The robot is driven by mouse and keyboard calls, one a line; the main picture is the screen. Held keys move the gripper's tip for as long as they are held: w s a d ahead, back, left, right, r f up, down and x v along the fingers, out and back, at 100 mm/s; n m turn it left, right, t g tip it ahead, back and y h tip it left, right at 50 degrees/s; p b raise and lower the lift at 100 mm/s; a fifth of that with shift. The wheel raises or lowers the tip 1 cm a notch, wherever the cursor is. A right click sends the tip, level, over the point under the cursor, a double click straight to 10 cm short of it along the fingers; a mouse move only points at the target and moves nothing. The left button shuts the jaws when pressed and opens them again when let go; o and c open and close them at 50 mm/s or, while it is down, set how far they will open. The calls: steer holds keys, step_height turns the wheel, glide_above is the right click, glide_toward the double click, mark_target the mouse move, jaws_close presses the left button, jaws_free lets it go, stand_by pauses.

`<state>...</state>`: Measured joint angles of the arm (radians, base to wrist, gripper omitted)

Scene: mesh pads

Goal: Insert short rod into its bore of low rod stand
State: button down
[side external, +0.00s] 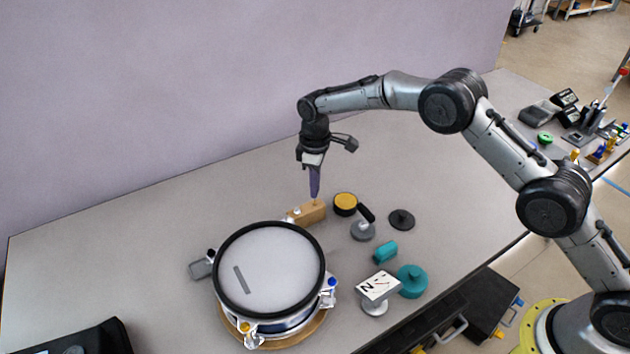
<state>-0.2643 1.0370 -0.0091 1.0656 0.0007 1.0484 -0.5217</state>
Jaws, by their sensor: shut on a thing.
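My gripper (315,194) points straight down with its purple fingers together, at the right part of a low tan wooden block (307,213), which looks like the low rod stand. The fingers are shut on the short rod. Only a small tan tip (315,202) shows below them, right at the block's top; I cannot tell whether it is in a bore, touching the top or just above it. A small pale piece stands at the block's left end. The bores themselves are too small to make out.
A drum (268,270) stands close in front of the block. To the right are a yellow-topped black disc (345,203), a grey knobbed piece (363,230), a dark disc (401,219), teal pieces (411,281) and a marked card on a stand (378,287). The table behind is clear.

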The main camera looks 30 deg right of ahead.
steer(key=shift+f, duration=0.9)
steer(key=c, duration=0.9)
jaws_free()
steer(key=shift+o, duration=0.2)
step_height(320, 180, up, 14)
steer(key=shift+f, duration=0.15)
